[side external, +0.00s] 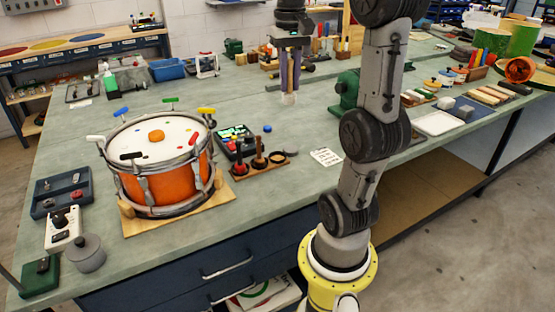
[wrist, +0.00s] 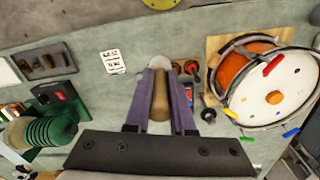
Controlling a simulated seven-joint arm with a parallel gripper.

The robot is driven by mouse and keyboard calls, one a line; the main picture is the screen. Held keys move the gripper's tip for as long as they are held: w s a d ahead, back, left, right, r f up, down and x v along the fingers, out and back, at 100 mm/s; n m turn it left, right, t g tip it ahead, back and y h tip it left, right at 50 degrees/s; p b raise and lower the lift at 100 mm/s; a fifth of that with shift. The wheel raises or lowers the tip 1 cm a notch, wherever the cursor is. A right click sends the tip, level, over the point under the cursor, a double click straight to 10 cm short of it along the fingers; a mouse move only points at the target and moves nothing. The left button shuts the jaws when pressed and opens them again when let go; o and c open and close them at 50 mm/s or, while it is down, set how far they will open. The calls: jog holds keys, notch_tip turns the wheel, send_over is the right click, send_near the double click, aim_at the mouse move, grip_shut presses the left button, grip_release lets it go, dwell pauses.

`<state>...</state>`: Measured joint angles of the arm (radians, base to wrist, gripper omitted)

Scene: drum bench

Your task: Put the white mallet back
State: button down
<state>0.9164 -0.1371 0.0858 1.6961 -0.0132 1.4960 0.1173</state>
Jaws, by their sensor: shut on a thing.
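My gripper (side external: 289,88) is above the bench, right of and behind the drum, with its two purple fingers pointing down. It is shut on the white mallet (side external: 289,99), whose pale end shows just below the fingertips. In the wrist view, my gripper (wrist: 161,78) has the mallet's tan wooden handle (wrist: 160,98) between its fingers; a pale end shows beyond them. A small wooden rack (side external: 247,174) with dark and red-headed mallets stands on the bench beside the drum, nearer the camera than my gripper. The rack is partly hidden by the fingers in the wrist view.
An orange drum (side external: 161,178) with a white head and coloured tuning keys stands on a wooden board left of the rack. A dark button pad (side external: 235,139) sits behind the rack, and a white card (side external: 326,157) lies to its right. Green bench surface around the card is clear.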

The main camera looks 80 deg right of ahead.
notch_tip(320, 180, down, 12)
jog(key=s, duration=0.2)
jog(key=shift+m, duration=0.4)
jog(key=w+d+f, duration=0.2)
jog(key=d+f, duration=0.1)
jog(key=w+d+f, duration=0.3)
jog(key=d+f, duration=0.1)
jog(key=w+d+f, duration=0.3)
jog(key=d, duration=0.1)
jog(key=shift+d+f, duration=0.15)
jog(key=shift+f, duration=0.05)
jog(key=shift+d+f, duration=0.15)
jog(key=shift+f, duration=1.6)
jog(key=shift+f, duration=0.1)
jog(key=c, duration=0.8)
grip_release()
jog(key=shift+o, duration=0.2)
